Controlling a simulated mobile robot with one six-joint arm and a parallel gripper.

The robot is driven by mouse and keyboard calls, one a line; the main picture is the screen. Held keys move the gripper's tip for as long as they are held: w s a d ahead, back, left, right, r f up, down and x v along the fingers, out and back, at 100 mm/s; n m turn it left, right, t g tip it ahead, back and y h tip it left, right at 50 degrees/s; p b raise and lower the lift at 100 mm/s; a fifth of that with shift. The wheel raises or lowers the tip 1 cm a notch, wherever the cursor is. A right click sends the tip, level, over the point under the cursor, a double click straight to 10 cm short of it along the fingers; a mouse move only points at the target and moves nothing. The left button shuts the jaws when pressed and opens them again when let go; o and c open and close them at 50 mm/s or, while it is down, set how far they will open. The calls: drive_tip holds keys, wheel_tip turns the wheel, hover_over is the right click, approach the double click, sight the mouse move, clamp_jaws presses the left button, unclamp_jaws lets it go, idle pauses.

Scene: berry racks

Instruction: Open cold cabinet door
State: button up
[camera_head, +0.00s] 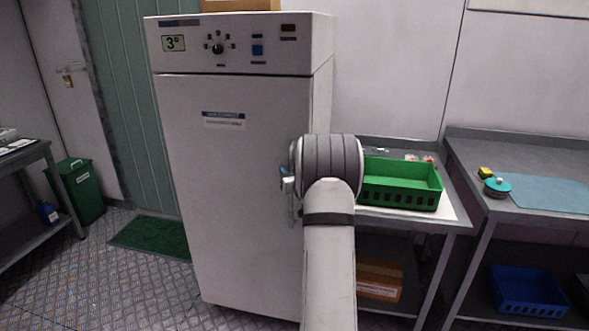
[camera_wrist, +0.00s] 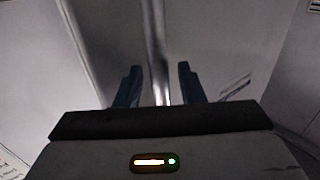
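The cold cabinet (camera_head: 325,95) is a tall white unit with a control panel on top. Its door (camera_head: 225,170) looks closed. My arm covers part of the door's right edge, and the handle (camera_head: 291,212) there is mostly hidden. My gripper (camera_head: 287,181) is at the handle's height, with a bit of blue finger showing. In the wrist view, my gripper (camera_wrist: 158,76) has its two dark blue fingers apart. A shiny upright bar, which looks like the handle (camera_wrist: 154,35), runs between them. Gaps show on both sides; I cannot tell how deep the bar sits.
A green crate (camera_head: 400,198) stands on the steel table right of the cabinet. Another table (camera_head: 465,160) stands farther right, with a blue crate (camera_head: 528,290) below. A green bin (camera_head: 80,190) and green mat (camera_head: 152,238) lie left. The floor (camera_head: 120,290) in front-left is clear.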

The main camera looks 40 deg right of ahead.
clamp_jaws()
idle(0.4)
